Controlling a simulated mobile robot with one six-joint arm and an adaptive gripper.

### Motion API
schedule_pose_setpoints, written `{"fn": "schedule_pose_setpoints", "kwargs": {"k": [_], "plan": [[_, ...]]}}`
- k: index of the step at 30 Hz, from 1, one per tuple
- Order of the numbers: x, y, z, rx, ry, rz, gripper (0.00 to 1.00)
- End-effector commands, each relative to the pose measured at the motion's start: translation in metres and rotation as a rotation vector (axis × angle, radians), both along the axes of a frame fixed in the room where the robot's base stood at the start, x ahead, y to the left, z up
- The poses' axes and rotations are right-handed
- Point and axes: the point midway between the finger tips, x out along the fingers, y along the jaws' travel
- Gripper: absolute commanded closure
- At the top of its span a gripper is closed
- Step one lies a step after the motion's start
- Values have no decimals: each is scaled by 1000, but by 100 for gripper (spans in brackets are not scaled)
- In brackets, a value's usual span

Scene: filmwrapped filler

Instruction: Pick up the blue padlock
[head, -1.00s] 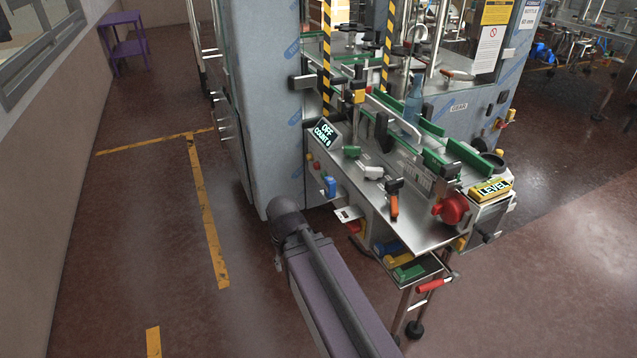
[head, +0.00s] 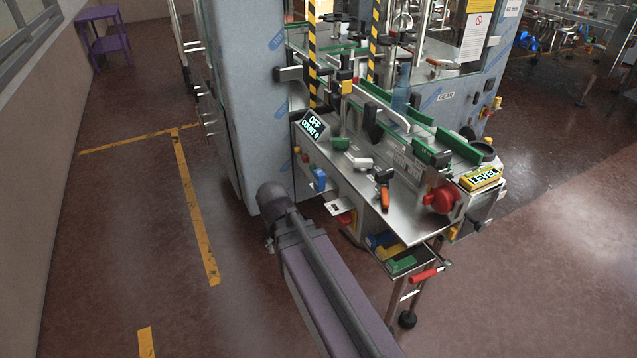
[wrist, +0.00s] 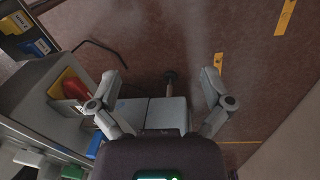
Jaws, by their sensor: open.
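A small blue object that looks like the blue padlock (head: 319,180) is on the front face of the machine, below the OFF / COUNT 0 display. A blue bit (wrist: 95,146) shows low in the wrist view behind my left finger; I cannot tell if it is the same padlock. My gripper (wrist: 160,78) is open and empty, with its two fingers wide apart over the floor and to the right of the machine's front. In the head view my gripper is hidden beyond my dark arm joint.
The machine's steel table (head: 405,222) carries handles and a red knob (head: 442,198). A tray of blue, yellow and green blocks (head: 402,264) sits below it. A red and yellow part (wrist: 68,86) is close to my left finger. The floor to the left is clear.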

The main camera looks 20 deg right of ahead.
Motion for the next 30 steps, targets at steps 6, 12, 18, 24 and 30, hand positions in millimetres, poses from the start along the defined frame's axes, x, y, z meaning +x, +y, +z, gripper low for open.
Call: {"fn": "schedule_pose_setpoints", "kwargs": {"k": [6, 12, 18, 24, 30], "plan": [[50, -26, -10, -203, -50, -248, 0], [100, -51, -7, -424, -177, -522, 0], [151, -70, 4, -623, -379, -779, 0], [197, -79, 22, -771, -631, -991, 0], [224, -82, 37, -842, -830, -1116, 0]]}}
